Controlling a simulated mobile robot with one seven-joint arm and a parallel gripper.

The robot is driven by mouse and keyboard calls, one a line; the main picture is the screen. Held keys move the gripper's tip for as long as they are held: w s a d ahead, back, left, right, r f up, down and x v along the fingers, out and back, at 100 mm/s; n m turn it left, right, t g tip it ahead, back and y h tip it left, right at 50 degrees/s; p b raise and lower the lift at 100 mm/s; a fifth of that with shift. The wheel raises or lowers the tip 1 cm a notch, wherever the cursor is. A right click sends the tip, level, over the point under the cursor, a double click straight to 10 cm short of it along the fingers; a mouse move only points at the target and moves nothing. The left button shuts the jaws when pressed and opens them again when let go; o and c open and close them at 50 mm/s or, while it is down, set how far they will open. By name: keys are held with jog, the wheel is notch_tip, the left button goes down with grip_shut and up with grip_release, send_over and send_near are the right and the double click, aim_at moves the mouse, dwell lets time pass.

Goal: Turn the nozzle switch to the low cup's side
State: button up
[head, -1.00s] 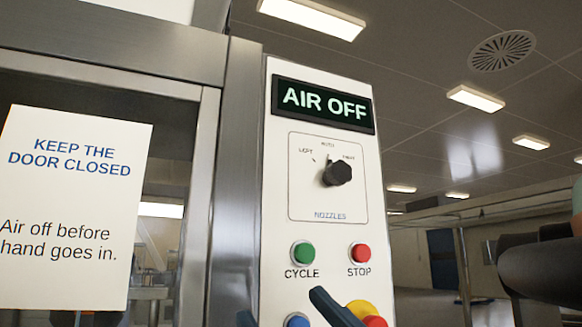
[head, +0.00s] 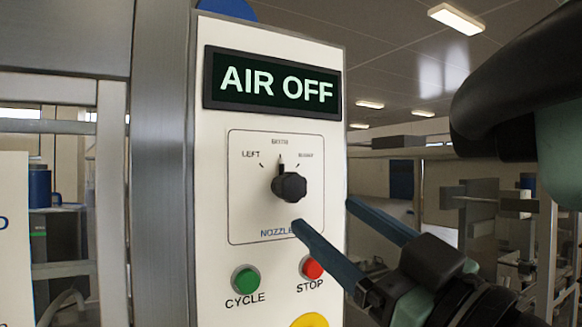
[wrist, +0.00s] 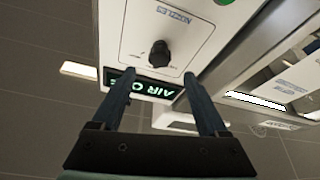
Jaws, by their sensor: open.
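The nozzle switch (head: 289,187) is a black knob on the white control panel, inside a box marked LEFT, BOTH, RIGHT and NOZZLES. Its pointer stands up toward the BOTH mark. The knob also shows in the wrist view (wrist: 159,54), where the panel appears upside down. My gripper (head: 323,214) has its two blue fingers spread, with tips just below and right of the knob in the head view. In the wrist view the knob lies between and beyond the fingertips (wrist: 159,75), apart from them. No cups are in view.
The lit display (head: 272,82) reads AIR OFF. A green CYCLE button (head: 245,280), a red STOP button (head: 312,268) and a yellow part (head: 309,320) sit below the switch. A metal door post (head: 160,170) stands left of the panel.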

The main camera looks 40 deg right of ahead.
aim_at(296, 188)
jog(key=p+x, duration=0.4)
jog(key=x, duration=0.4)
jog(key=shift+w+r, duration=0.1)
jog(key=shift+r, duration=0.1)
jog(key=shift+w+d+r+p, duration=0.15)
jog(key=shift+w+p, duration=0.25)
jog(key=shift+w, duration=0.3)
jog(key=shift+c, duration=0.2)
grip_shut()
